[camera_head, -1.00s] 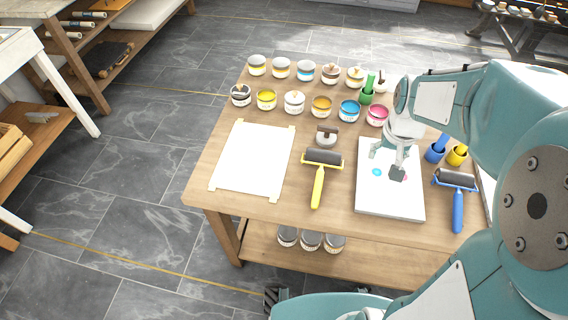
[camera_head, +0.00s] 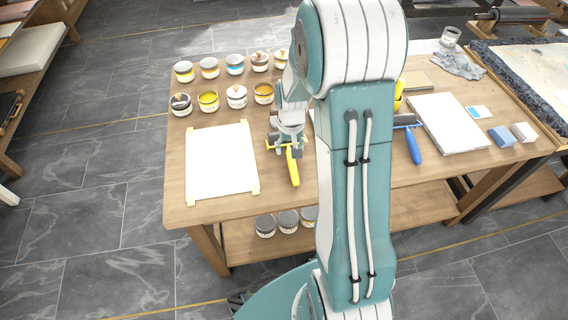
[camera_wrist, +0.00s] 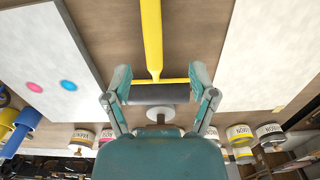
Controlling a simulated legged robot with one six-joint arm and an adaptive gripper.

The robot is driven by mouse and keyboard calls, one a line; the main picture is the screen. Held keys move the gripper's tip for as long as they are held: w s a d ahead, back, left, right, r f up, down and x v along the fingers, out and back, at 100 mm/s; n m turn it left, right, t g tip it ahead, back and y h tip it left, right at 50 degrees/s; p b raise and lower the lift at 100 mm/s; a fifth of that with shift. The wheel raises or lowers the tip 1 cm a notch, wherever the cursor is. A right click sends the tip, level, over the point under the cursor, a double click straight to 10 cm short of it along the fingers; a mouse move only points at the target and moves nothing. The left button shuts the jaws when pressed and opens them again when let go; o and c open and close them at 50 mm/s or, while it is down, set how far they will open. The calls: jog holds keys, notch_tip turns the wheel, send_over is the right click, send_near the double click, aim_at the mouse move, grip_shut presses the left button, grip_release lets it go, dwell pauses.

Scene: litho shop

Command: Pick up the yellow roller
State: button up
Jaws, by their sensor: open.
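The yellow roller has a yellow handle (camera_head: 293,167) and a dark cylinder, and lies on the wooden table to the right of the white sheet. In the wrist view its handle (camera_wrist: 152,38) points to the top of the picture and its dark cylinder (camera_wrist: 158,94) lies across the middle. My gripper (camera_head: 287,143) is over the cylinder end of the roller. In the wrist view my gripper (camera_wrist: 160,78) is open, with one finger at each end of the cylinder. I cannot tell whether the fingers touch it. My arm hides part of the table.
A white sheet (camera_head: 222,160) is taped down at the left. Several ink cans (camera_head: 208,101) stand behind it. A blue-handled roller (camera_head: 413,147) and a white slab (camera_head: 446,124) lie to the right. The wrist view shows an ink-spotted slab (camera_wrist: 50,50) at left.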

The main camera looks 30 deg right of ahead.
aim_at(289, 160)
jog(key=f, duration=0.1)
jog(key=d+f, duration=0.1)
jog(key=f, duration=0.1)
jog(key=shift+d+f, duration=0.2)
jog(key=shift+d, duration=0.15)
jog(key=f, duration=0.1)
jog(key=a+f, duration=0.1)
jog(key=f, duration=0.2)
jog(key=shift+w+a, duration=0.15)
jog(key=shift+w, duration=0.2)
jog(key=shift+f, duration=0.35)
jog(key=shift+d+f, duration=0.15)
jog(key=shift+d, duration=0.5)
jog(key=shift+a, duration=0.1)
jog(key=c, duration=1)
jog(key=shift+a, duration=0.3)
grip_shut()
